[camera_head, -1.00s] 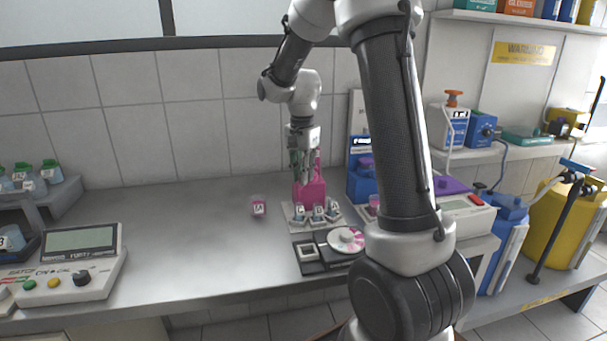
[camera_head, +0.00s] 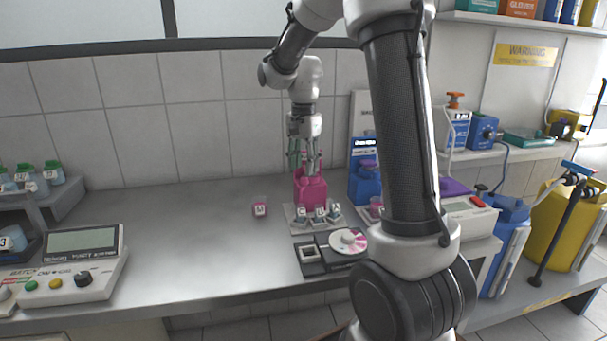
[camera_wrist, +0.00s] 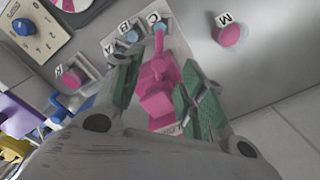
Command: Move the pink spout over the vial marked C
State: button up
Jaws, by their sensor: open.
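A pink dispenser (camera_head: 311,193) stands on a light plate on the bench, behind a row of small vials. In the wrist view its narrow pink spout (camera_wrist: 159,42) points toward the vial marked C (camera_wrist: 160,27), with its tip at or just short of that vial; I cannot tell if it is exactly over it. Vial B (camera_wrist: 132,37) and vial A (camera_wrist: 108,46) sit beside C. My gripper (camera_head: 304,164) is above the dispenser, open. In the wrist view its green-padded fingers (camera_wrist: 160,92) lie either side of the dispenser's upper part, with gaps showing.
A pink-lidded vial marked M (camera_wrist: 230,34) stands apart on the bench; it shows left of the plate in the head view (camera_head: 260,208). A black tray with a disc (camera_head: 347,241) lies in front. A blue container (camera_head: 364,185) stands close right. The bench's left-middle is clear.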

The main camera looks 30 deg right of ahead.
aim_at(303, 177)
notch_tip(303, 177, up, 8)
jog(key=shift+r, duration=0.2)
dwell(0.5)
